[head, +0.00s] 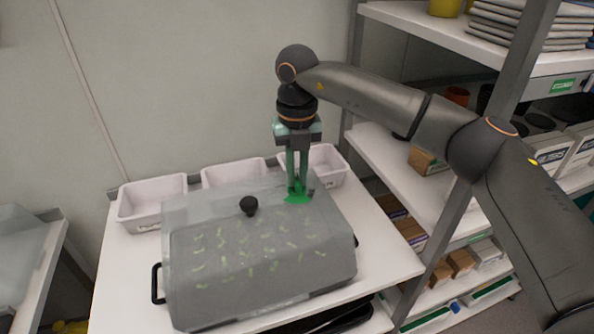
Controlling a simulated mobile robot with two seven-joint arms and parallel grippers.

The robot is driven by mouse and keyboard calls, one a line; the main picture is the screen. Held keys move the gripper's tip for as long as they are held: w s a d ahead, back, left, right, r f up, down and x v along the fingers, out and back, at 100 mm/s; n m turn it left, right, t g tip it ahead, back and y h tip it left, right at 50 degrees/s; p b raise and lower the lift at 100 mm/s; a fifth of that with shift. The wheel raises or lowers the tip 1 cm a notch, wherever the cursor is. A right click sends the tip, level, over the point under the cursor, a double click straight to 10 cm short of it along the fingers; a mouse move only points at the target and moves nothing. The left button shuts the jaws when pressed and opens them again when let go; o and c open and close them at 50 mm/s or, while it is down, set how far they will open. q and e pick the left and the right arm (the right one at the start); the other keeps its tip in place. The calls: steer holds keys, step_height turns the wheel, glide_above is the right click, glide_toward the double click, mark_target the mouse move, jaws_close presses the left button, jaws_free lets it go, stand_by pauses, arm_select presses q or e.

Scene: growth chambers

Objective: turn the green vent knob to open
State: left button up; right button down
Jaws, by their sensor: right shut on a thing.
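The green vent knob (298,197) sits on top of the grey translucent chamber lid (190,228), near its back right corner. My right gripper (298,190) points straight down from above and is shut on the green knob. Its fingers hide part of the knob, so I cannot tell which way the knob is turned. A black round knob (249,205) stands on the lid to the left of the green one. Rows of small seedlings show through the lid. My left gripper is not in view.
The chamber stands on a white table (125,285). White bins (150,201) line the table's back edge. A shelf rack (390,170) with boxes stands close on the right, under my right arm. A black tray lies below the table's front edge.

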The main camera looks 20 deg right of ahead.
mark_target(297, 179)
steer(key=m, duration=0.3)
steer(key=shift+m, duration=2)
steer(key=c, duration=0.9)
jaws_free()
steer(key=shift+o, duration=0.2)
steer(key=shift+r, duration=0.1)
step_height(297, 179, up, 12)
steer(key=shift+r, duration=0.15)
